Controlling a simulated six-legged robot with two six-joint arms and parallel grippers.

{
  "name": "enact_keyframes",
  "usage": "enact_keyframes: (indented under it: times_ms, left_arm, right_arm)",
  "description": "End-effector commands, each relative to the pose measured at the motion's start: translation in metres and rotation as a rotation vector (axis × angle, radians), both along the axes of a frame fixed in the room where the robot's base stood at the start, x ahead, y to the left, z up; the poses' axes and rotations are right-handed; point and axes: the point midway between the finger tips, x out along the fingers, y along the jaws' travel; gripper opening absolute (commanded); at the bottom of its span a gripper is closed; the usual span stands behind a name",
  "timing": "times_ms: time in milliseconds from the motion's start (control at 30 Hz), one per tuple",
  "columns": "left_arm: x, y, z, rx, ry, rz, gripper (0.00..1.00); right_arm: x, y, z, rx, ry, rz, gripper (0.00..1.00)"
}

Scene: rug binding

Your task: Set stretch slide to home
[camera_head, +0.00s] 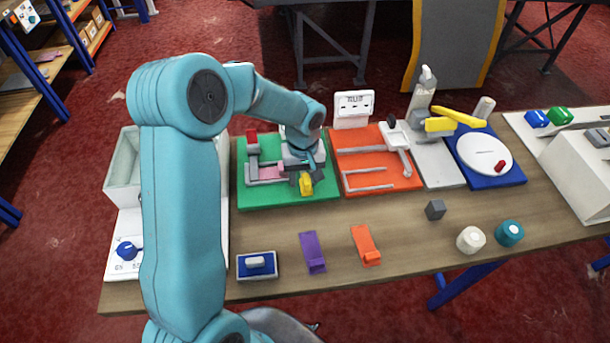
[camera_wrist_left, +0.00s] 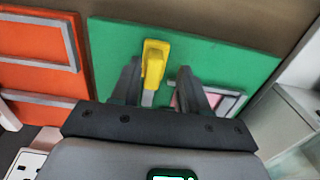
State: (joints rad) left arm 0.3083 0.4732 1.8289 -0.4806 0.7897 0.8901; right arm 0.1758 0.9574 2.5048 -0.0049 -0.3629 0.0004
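The green board (camera_head: 255,198) lies on the table and carries grey rails, a pink block (camera_head: 268,172), a red block (camera_head: 251,137) and a yellow handle (camera_head: 306,185). I cannot tell which of these parts is the stretch slide. My left gripper (camera_head: 305,174) is above the board's right part, close to the yellow handle. In the left wrist view my left gripper (camera_wrist_left: 160,70) is open, with the yellow handle (camera_wrist_left: 155,60) between its fingertips; contact is not clear. The gripper hides part of the rails. My right gripper is not in view.
An orange board (camera_head: 380,160) with grey rails stands right of the green one. A purple clip (camera_head: 313,252), an orange clip (camera_head: 366,245) and a blue box (camera_head: 257,266) lie at the front. A grey cube (camera_head: 435,210) and two round jars are further right.

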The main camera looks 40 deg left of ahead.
Motion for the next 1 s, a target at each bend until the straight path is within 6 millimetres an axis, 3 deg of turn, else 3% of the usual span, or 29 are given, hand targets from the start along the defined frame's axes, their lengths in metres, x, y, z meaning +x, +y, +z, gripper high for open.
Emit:
enact_keyframes:
  times_ms: [267,700,833,1000]
  left_arm:
    - [0.001,0.0,0.012,0.001,-0.005,-0.001,0.45]
    - [0.0,0.0,0.121,0.0,-0.008,-0.001,0.45]
    - [-0.001,0.0,0.145,0.0,-0.005,0.0,0.45]
    - [-0.001,0.0,0.161,-0.001,-0.003,0.0,0.45]
  right_arm:
    - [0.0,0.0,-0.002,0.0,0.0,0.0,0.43]
    - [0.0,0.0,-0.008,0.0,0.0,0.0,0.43]
    - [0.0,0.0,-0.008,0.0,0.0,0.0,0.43]
    - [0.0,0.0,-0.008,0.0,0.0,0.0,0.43]
